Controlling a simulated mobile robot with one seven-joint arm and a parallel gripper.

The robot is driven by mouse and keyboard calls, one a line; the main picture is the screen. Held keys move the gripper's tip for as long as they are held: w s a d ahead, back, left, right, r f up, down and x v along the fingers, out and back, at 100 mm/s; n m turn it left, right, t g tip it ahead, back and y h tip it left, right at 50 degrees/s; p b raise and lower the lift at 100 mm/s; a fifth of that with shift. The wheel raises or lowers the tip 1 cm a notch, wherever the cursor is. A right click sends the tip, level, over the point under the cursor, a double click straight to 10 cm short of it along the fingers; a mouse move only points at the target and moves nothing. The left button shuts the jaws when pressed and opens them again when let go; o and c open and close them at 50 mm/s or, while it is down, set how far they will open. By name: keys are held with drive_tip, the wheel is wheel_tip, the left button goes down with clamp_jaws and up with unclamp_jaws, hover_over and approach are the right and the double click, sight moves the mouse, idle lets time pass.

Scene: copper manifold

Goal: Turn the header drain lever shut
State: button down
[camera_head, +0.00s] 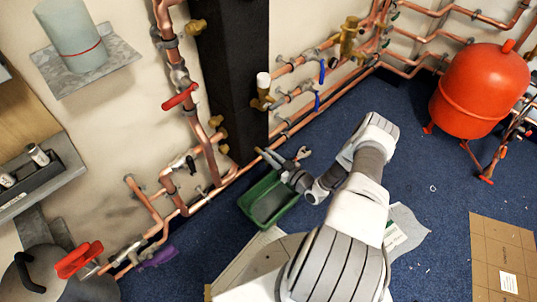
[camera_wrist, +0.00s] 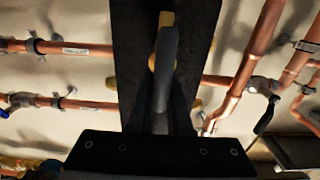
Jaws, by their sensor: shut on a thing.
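My gripper (camera_head: 287,170) is shut on a slim grey bar-like thing, low in front of the black column and above the green tray. In the wrist view the grey bar (camera_wrist: 165,75) runs up the middle, with yellow patches near its far end. I cannot tell exactly what it is. A hooked grey piece (camera_head: 303,153) shows beside my gripper. I cannot tell which lever is the header drain. Candidates are two blue levers (camera_head: 322,72) on the pipes right of the column, a red lever (camera_head: 180,97) and a black lever (camera_head: 190,165). My gripper is apart from these.
The black column (camera_head: 228,70) stands upright between pipe groups. The green tray (camera_head: 246,208) is on the blue floor. A red vessel (camera_head: 480,85) stands at the right. A purple lever (camera_head: 158,256) is at lower left. Floor right of my arm is mostly free.

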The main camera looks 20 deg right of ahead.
idle(0.4)
drive_tip(key=m, duration=0.2)
drive_tip(key=d+m, duration=0.1)
drive_tip(key=m, duration=0.1)
drive_tip(key=shift+w+f+m, duration=0.15)
drive_tip(key=shift+w+m, duration=0.05)
drive_tip(key=shift+m, duration=0.1)
drive_tip(key=shift+w+d+f+m, duration=0.1)
drive_tip(key=shift+d+f+m, duration=0.25)
drive_tip(key=shift+m, duration=1.9)
drive_tip(key=shift+w+d+f+m, duration=0.1)
drive_tip(key=shift+f+m, duration=0.35)
drive_tip(key=shift+m, duration=1.85)
drive_tip(key=shift+w+d+f+m, duration=0.1)
drive_tip(key=shift+d+f+m, duration=0.25)
drive_tip(key=shift+m, duration=1.9)
drive_tip(key=shift+a+f, duration=0.1)
drive_tip(key=c, duration=0.8)
unclamp_jaws()
drive_tip(key=shift+c, duration=0.2)
